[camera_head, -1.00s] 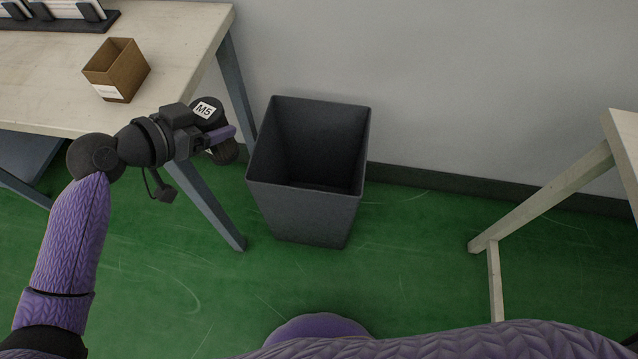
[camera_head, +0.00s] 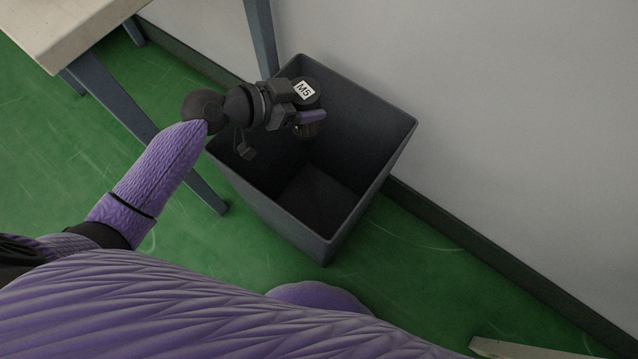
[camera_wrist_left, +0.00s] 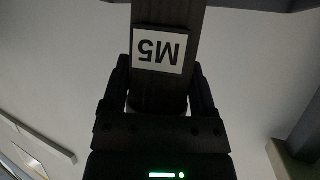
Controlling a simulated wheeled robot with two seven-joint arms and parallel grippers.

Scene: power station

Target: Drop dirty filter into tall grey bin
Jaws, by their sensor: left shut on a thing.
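The tall grey bin (camera_head: 357,211) stands on the green floor against the wall, open at the top and dark inside. My left gripper (camera_head: 308,114) is over the bin's opening, towards its back left part. It is shut on the dirty filter (camera_head: 306,90), a dark cylinder with a white label reading M5. In the left wrist view the filter (camera_wrist_left: 167,17) sits between both fingers, its label upside down. The filter's lower part shows brownish in the head view. How far it is above the rim is hard to tell. My right gripper is not in view.
A pale table (camera_head: 60,25) with blue-grey legs stands at the upper left; one leg is just left of the bin. The wall (camera_head: 500,130) is behind the bin. A pale wooden piece (camera_head: 530,348) shows at the bottom right. Green floor is open around the bin.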

